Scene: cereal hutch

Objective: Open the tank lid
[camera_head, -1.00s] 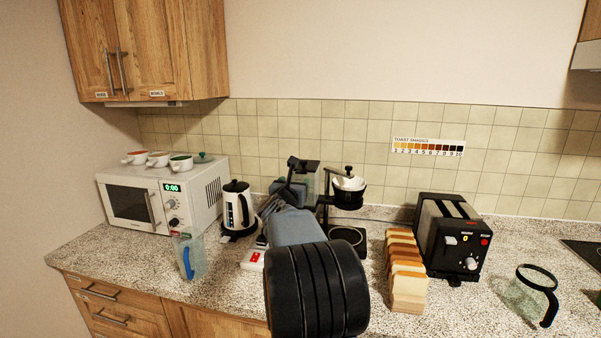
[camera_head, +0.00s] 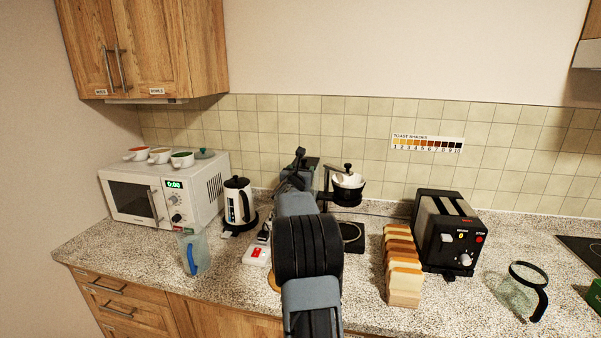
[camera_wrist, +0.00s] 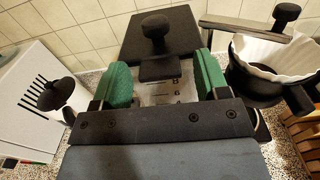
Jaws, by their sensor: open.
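The tank lid (camera_wrist: 180,28) is a flat black square plate with a round knob and a small front tab. Nothing is held between the pads. Whether they touch the tank is unclear. In the head view my arm hides most of the tank, and the dark lid (camera_head: 312,163) shows just behind my gripper.
A black filter holder with white paper (camera_head: 348,184) stands close to the right of the tank. A kettle (camera_head: 238,203) and the microwave (camera_head: 160,190) are to the left. Bread slices (camera_head: 402,260) and a toaster (camera_head: 448,232) are to the right.

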